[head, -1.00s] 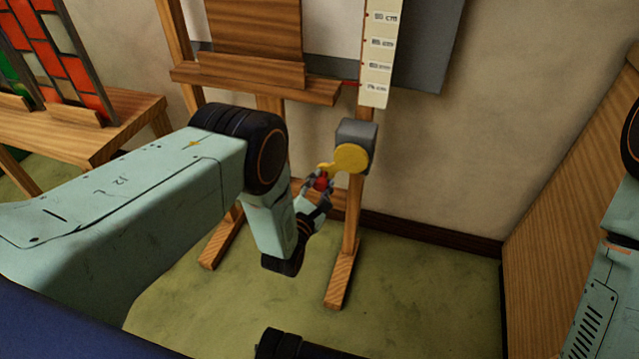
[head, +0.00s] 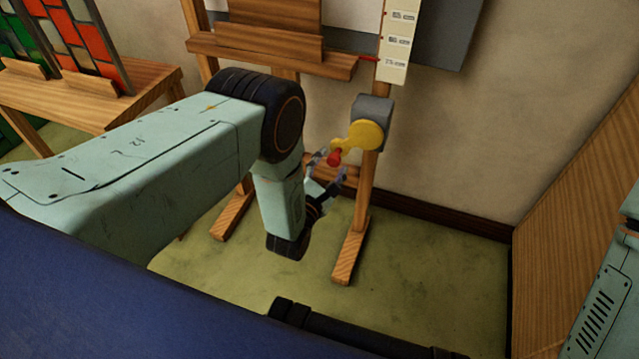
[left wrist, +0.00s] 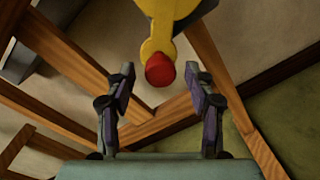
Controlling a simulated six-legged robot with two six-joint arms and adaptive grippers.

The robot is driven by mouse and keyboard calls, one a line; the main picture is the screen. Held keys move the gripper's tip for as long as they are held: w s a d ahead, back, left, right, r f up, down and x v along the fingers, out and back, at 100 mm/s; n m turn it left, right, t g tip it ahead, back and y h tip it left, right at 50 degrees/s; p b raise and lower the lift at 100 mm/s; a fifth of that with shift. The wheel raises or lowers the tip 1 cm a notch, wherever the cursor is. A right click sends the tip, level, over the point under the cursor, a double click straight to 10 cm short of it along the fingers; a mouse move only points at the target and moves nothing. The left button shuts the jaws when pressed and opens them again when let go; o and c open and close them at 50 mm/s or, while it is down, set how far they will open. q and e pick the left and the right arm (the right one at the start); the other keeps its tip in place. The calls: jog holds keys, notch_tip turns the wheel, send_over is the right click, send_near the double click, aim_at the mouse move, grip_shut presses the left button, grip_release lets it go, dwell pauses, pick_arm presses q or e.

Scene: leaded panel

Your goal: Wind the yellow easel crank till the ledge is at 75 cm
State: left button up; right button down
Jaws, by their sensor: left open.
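The yellow crank (head: 364,135) sits on a grey box (head: 375,108) on the easel's right leg. Its arm points down-left to a red knob (head: 334,158). My left gripper (head: 330,167) is open at the knob. In the left wrist view the red knob (left wrist: 160,70) stands between the spread fingers with a gap on each side, and nothing is gripped. The wooden ledge (head: 270,58) carries a red pointer (head: 367,58) that reaches the white scale (head: 396,45) at about the 75 cm label. My right gripper is out of view.
A wooden table (head: 95,100) with a stained-glass panel (head: 85,40) stands at the left. A wooden board (head: 575,190) stands at the right, near my right arm. The green floor (head: 420,265) between easel and board is clear.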

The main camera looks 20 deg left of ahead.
pick_arm(q)
jog(key=s, duration=0.9)
jog(key=shift+s+a+r, duration=0.15)
jog(key=shift+s+a, duration=0.1)
jog(key=shift+a, duration=0.05)
jog(key=s+a+f+m+g+y+p, duration=0.25)
jog(key=s+a+m+g+p, duration=0.3)
jog(key=s+m+g, duration=0.65)
jog(key=s+r+m+g+p, duration=0.1)
jog(key=s+r+m+g, duration=0.1)
jog(key=s+m, duration=0.5)
jog(key=s+r+m+g+h+p, duration=0.1)
jog(key=s+r+m+g+p, duration=0.1)
jog(key=s+m, duration=0.6)
jog(key=s+r+g, duration=0.1)
jog(key=s, duration=0.3)
jog(key=shift+s+r+g, duration=0.25)
jog(key=shift+s+g, duration=0.05)
jog(key=shift+g, duration=0.1)
